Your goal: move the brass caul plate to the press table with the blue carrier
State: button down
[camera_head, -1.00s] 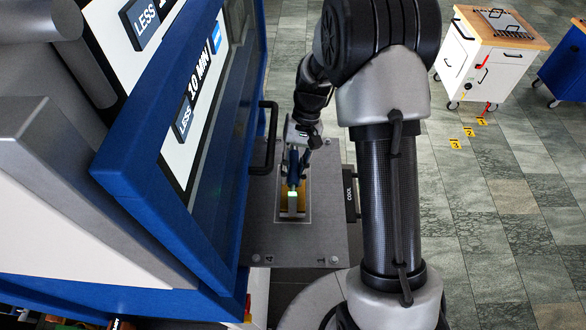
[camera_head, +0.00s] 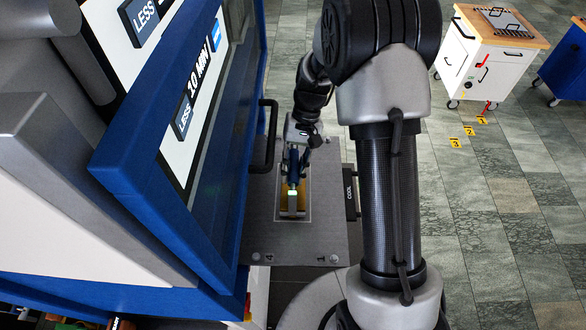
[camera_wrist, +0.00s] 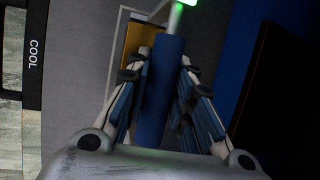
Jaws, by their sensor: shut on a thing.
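My gripper (camera_head: 296,150) reaches down over the grey press table (camera_head: 265,215) in the head view. In the wrist view my gripper (camera_wrist: 162,68) has its fingers on either side of the blue carrier's handle (camera_wrist: 161,105) and is shut on it. The carrier (camera_head: 293,180) has a bright green light and a grey end piece in the head view. The brass caul plate (camera_head: 303,188) shows under the carrier, inside a pale outlined rectangle on the table. The carrier and gripper hide part of it. I cannot tell whether carrier and plate are joined, or whether the plate touches the table.
The blue-framed press (camera_head: 140,170) stands close on the left, with a dark bar handle (camera_head: 268,140) beside the table. A COOL label (camera_head: 349,193) is at the table's right edge.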

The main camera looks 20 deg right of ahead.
jog(key=shift+f+b, duration=0.45)
jog(key=shift+f, duration=0.15)
dwell(0.6)
jog(key=shift+r, duration=0.1)
jog(key=shift+r+p, duration=1.6)
jog(key=shift+r, duration=0.7)
jog(key=shift+f, duration=0.1)
